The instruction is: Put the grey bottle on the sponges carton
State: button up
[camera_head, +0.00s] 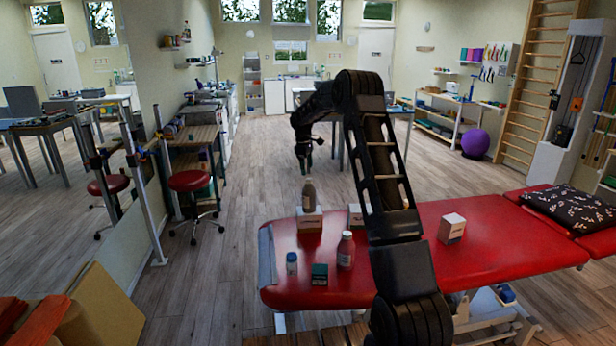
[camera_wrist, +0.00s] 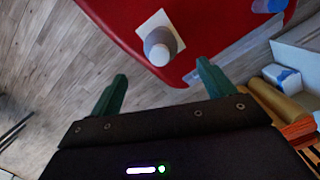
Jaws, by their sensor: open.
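A grey bottle (camera_head: 309,196) stands upright on top of a small white carton (camera_head: 309,221) near the far left edge of the red treatment table (camera_head: 276,275). The carton's label is too small to read. The wrist view also shows the bottle (camera_wrist: 158,40) and the pale carton top (camera_wrist: 149,22) around it, close to the red table edge. My gripper (camera_wrist: 161,86) is open and empty. Its two dark green fingers are apart, and the bottle is beyond their tips, not between them. In the head view my wrist is above the bottle; the fingertips are hard to make out.
A whitish bottle (camera_head: 346,252), a small blue-and-white bottle (camera_head: 292,264) and a dark green box (camera_head: 319,274) stand nearer on the table. Another carton (camera_head: 354,216) is partly hidden by my arm. A white carton (camera_head: 452,229) stands right, with bare red surface around it.

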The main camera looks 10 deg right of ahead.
jog(key=shift+a+r, duration=0.1)
jog(key=shift+r, duration=0.6)
jog(key=shift+s+r, duration=0.1)
jog(key=shift+r, duration=0.3)
jog(key=s+d+r+m+t, duration=0.1)
jog(key=s+d+r+m, duration=0.15)
jog(key=s+r, duration=0.9)
jog(key=s+d+r+m+t, duration=0.1)
jog(key=s+d+r+m, duration=0.15)
jog(key=s+r, duration=0.9)
jog(key=s+d+f+m+t, duration=0.1)
jog(key=s+f+m, duration=0.1)
jog(key=s, duration=1)
jog(key=s+f+m+t, duration=0.1)
jog(key=s+f+m, duration=0.2)
jog(key=s, duration=0.9)
jog(key=s+d+f+m+t+y, duration=0.1)
jog(key=s+f+m, duration=0.1)
jog(key=s, duration=0.9)
jog(key=shift+s+d+f+m, duration=0.35)
jog(key=shift+s+f+m, duration=0.05)
jog(key=shift+f, duration=0.35)
